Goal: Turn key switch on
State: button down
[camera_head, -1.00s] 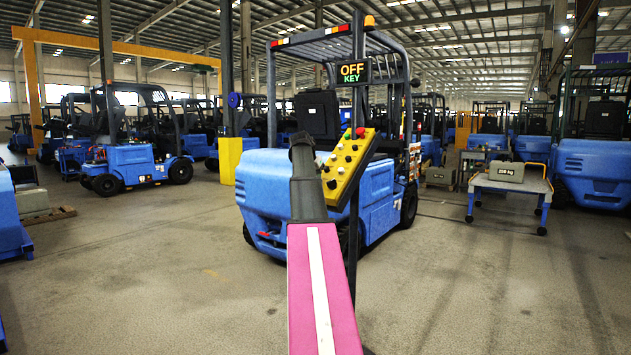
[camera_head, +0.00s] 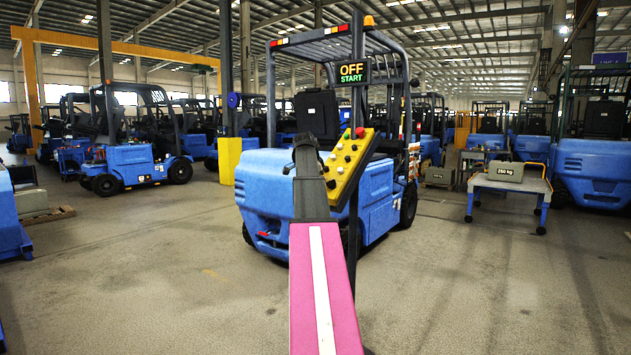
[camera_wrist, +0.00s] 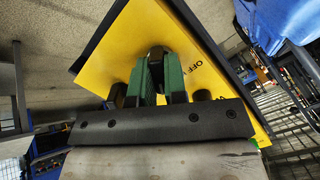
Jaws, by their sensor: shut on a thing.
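A tilted yellow control panel (camera_head: 346,175) with a red knob, a green knob and several dark knobs stands in front of a blue forklift. My gripper (camera_head: 304,146) reaches its left side in the head view. In the wrist view the panel (camera_wrist: 125,45) fills the middle. There my gripper (camera_wrist: 157,70), with green finger pads, is shut on a dark key switch, mostly hidden between the fingers. Lettering beginning "OFF" is printed right of the fingers. A display (camera_head: 352,73) above the panel reads "OFF" in yellow and "START" in green.
The blue forklift (camera_head: 270,190) stands close behind the panel. A wheeled table (camera_head: 510,185) at the right carries a grey 250 kg weight (camera_head: 505,171). A yellow post guard (camera_head: 229,160) stands left of the forklift. The floor at the front left and right is clear.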

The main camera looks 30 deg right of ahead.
jog(key=shift+m, duration=0.7)
jog(key=c, duration=1.2)
grip_release()
jog(key=shift+o, duration=0.2)
jog(key=v, duration=1.1)
jog(key=shift+s+f, duration=0.1)
jog(key=shift+f, duration=0.1)
